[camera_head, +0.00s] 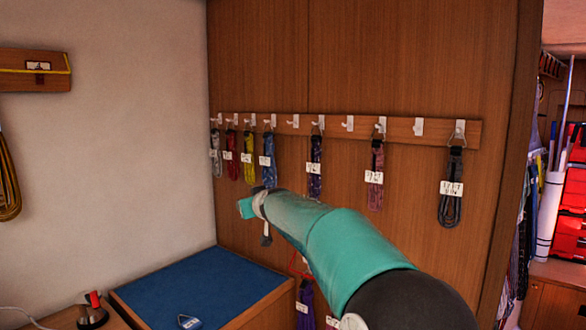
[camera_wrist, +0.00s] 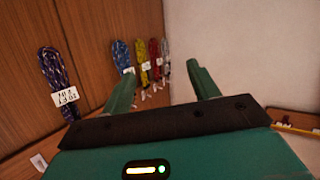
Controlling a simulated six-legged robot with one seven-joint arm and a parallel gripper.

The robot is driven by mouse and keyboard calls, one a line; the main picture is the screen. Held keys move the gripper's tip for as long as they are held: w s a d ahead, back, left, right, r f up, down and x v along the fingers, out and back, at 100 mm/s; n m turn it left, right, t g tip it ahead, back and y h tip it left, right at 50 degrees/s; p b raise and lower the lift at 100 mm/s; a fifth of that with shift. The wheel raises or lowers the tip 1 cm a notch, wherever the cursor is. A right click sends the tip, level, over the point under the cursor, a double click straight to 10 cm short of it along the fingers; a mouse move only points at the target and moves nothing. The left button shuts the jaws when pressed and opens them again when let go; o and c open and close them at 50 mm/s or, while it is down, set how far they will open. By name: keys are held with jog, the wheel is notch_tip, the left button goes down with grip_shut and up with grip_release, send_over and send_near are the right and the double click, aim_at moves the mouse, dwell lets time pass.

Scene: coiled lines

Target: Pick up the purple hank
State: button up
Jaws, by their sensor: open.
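A vivid purple hank (camera_head: 305,303) hangs low on the wood panel, partly hidden behind my arm in the head view. A dark purple-blue hank (camera_head: 315,180) with a white tag hangs from the upper hook rail. What looks like this dark hank shows at the left of the wrist view (camera_wrist: 52,75). I do not make out the vivid purple hank in the wrist view. My gripper (camera_wrist: 160,82) is open, with nothing between its two green fingers. In the head view it is left of the low purple hank and higher in the picture, apart from it.
The hook rail (camera_head: 400,130) also carries white, red, yellow, blue, reddish and dark grey hanks, with some hooks empty. A blue-topped bench (camera_head: 200,285) stands below left. A pale wall (camera_head: 120,160) closes the left side, with a wooden holder (camera_head: 35,78) on it.

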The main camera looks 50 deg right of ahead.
jog(key=s+d+r+m+h, duration=0.2)
jog(key=s+d+r+h, duration=0.15)
jog(key=s+d, duration=0.4)
jog(key=s+d+r+m+h, duration=0.2)
jog(key=s+d+r, duration=0.25)
jog(key=d, duration=0.65)
send_near(317, 157)
jog(key=shift+x, duration=3.6)
jog(key=shift+w+d+f, duration=0.1)
jog(key=shift+w+d, duration=0.35)
jog(key=shift+d, duration=0.05)
jog(key=shift+w+d, duration=0.15)
jog(key=shift+w, duration=0.1)
jog(key=shift+c, duration=0.4)
jog(key=c, duration=1)
